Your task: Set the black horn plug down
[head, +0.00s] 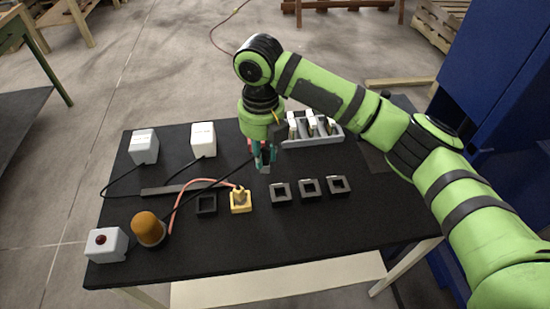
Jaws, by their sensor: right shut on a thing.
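My right gripper (265,160) points down over the middle of the black table and is shut on a small dark piece at its fingertips, taken as the black horn plug (265,169). The plug is mostly hidden by the fingers, and I cannot tell whether it touches the table. A thin black cable runs from near the fingers down left toward the orange dome (149,229). A yellow socket (240,207) with a yellow plug and a red cable stands front left of the gripper. My left gripper is not in view.
Square dark frames stand on the table (330,230): one left of the yellow socket (206,204), three to its right (309,188). Two white boxes, a red-button box (106,244) and a grey tray (327,138) are around them. The front right is clear.

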